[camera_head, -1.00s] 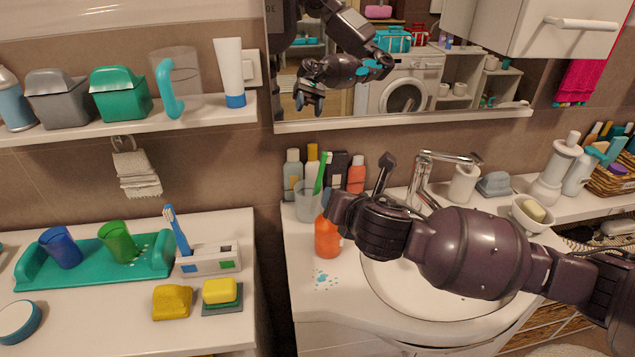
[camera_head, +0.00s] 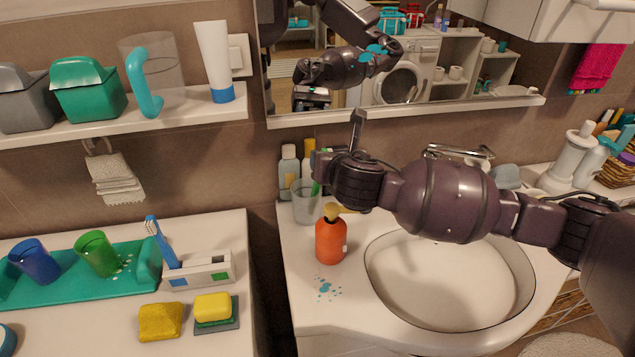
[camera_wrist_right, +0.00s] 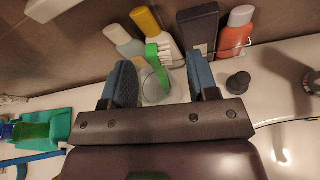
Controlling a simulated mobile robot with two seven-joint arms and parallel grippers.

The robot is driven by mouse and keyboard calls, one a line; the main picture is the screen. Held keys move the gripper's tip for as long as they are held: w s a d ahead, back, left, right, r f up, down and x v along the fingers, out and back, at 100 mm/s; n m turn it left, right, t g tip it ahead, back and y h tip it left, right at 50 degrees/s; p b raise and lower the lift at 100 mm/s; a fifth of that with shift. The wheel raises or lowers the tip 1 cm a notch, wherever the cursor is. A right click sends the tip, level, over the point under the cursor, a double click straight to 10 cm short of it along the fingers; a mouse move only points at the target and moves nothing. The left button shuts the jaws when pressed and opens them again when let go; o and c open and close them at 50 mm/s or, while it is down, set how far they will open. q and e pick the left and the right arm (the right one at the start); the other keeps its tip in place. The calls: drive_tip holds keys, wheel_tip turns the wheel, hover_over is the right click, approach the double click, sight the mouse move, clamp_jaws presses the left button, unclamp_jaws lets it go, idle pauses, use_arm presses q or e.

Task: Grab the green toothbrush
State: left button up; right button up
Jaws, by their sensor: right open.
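The green toothbrush (camera_wrist_right: 154,62) stands tilted in a clear glass (camera_wrist_right: 151,88) in the right wrist view. My right gripper (camera_wrist_right: 162,78) is open, with its two blue-padded fingers on either side of the brush and no contact visible. In the head view the right gripper (camera_head: 337,150) is raised in front of the bottles. It hides most of the green toothbrush (camera_head: 316,187), while the glass (camera_head: 304,206) shows just left of it. My left gripper shows only as far as the mirror may reflect an arm; it is not directly in view.
An orange soap bottle (camera_head: 331,240) stands in front of the glass, beside the sink (camera_head: 450,283). Several bottles (camera_wrist_right: 236,34) stand behind the glass. The faucet (camera_head: 458,153) is behind my right arm. A blue toothbrush (camera_head: 161,242) stands in a white holder on the left counter.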

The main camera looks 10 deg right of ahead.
drive_tip(key=shift+b+x, duration=0.35)
drive_tip(key=shift+x, duration=2.35)
clamp_jaws()
